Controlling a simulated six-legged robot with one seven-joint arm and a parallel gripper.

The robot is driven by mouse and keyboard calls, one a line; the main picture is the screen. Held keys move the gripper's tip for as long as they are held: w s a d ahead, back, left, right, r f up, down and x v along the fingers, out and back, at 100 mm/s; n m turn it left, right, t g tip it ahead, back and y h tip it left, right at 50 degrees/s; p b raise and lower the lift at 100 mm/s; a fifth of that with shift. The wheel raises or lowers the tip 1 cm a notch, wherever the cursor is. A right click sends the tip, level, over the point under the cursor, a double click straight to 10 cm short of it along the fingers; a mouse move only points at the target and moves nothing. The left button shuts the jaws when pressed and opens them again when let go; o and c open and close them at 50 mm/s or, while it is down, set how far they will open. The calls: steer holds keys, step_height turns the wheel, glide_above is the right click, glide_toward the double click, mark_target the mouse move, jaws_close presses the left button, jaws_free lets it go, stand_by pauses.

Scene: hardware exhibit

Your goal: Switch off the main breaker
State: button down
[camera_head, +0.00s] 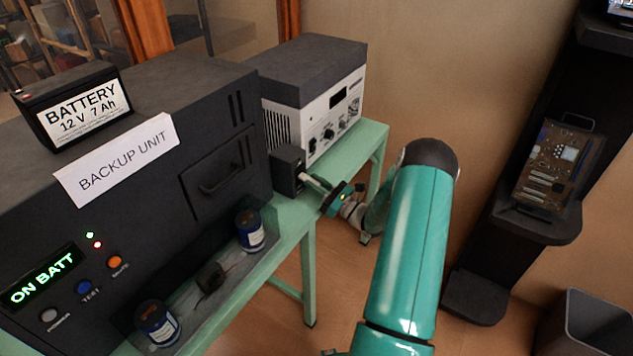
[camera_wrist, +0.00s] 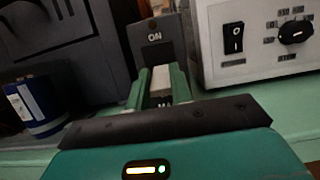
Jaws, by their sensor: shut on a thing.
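The main breaker (camera_head: 286,170) is a small dark box on the green bench, between the backup unit and the grey-and-white instrument. In the wrist view, the breaker (camera_wrist: 155,39) shows the word ON on its upper face. Its pale lever (camera_wrist: 161,84) sticks out toward me below that word, with letters "MA" partly visible on its near end. My gripper (camera_wrist: 159,92) is shut on the lever, one green finger on each side. In the head view, my gripper (camera_head: 325,194) reaches the breaker from the right. The breaker's lower face is hidden.
The backup unit (camera_head: 215,120) stands left, its display reading ON BATT, with a battery (camera_head: 75,105) on top. Blue cylinders (camera_head: 250,231) stand on the bench before it. The instrument (camera_head: 330,115) stands close on the right. A dark shelf (camera_head: 545,215) is far right.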

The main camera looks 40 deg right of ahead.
steer(key=shift+d+f+t, duration=0.1)
steer(key=shift+f+t, duration=0.15)
steer(key=shift+t, duration=0.25)
steer(key=c, duration=1.2)
jaws_free()
steer(key=shift+s, duration=0.15)
steer(key=shift+c, duration=0.2)
steer(key=shift+f, duration=0.1)
steer(key=v, duration=1.3)
steer(key=shift+s+f, duration=0.15)
steer(key=shift+f, duration=0.05)
